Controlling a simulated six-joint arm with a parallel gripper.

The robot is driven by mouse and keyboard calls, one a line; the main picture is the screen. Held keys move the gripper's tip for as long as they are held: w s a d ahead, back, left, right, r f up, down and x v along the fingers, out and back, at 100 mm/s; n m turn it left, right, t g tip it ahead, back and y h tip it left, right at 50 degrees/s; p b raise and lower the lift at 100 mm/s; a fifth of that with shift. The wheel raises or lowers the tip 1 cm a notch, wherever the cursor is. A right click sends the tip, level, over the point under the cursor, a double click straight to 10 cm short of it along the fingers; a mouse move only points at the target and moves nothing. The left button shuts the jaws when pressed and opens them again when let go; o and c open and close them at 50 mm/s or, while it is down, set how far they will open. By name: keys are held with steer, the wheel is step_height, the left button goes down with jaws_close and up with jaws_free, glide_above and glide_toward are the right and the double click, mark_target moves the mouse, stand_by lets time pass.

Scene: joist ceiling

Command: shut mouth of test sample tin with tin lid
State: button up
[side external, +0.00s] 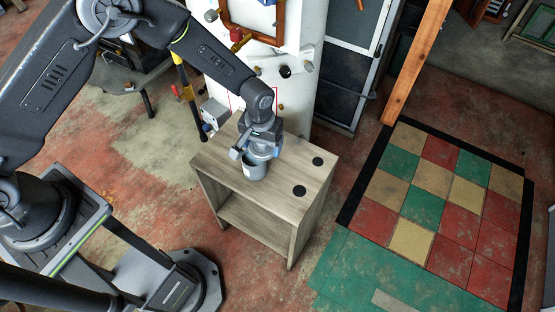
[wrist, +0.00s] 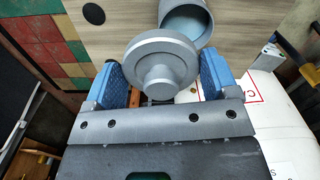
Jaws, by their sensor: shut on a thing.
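The test sample tin (side external: 254,170) is a grey cylinder standing on the wooden cabinet top. In the wrist view the tin (wrist: 205,28) shows at the top, its mouth open and pale blue inside. The tin lid (wrist: 160,55) is a grey disc with a round knob, held between the blue finger pads of my gripper (wrist: 160,68). The lid overlaps part of the tin's mouth in that view; whether they touch cannot be told. In the side view my gripper (side external: 262,145) is right above the tin and hides most of the lid.
The cabinet top (side external: 284,172) has two black discs, one at the right edge (side external: 318,161) and one nearer the front (side external: 299,190). The top is otherwise clear to the right of the tin. A white wall panel with pipes and valves (side external: 300,30) stands behind the cabinet.

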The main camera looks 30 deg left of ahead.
mark_target(253, 158)
steer(key=a, duration=0.1)
steer(key=a+r, duration=0.1)
steer(key=a, duration=0.1)
steer(key=shift+s+a+r+n, duration=0.15)
steer(key=shift+s+r+n, duration=0.15)
steer(key=shift+n, duration=0.1)
steer(key=shift+f, duration=2.8)
steer(key=shift+f, duration=0.9)
steer(key=shift+c, duration=0.2)
steer(key=shift+f, duration=0.15)
steer(key=o, duration=0.9)
steer(key=shift+o, duration=0.2)
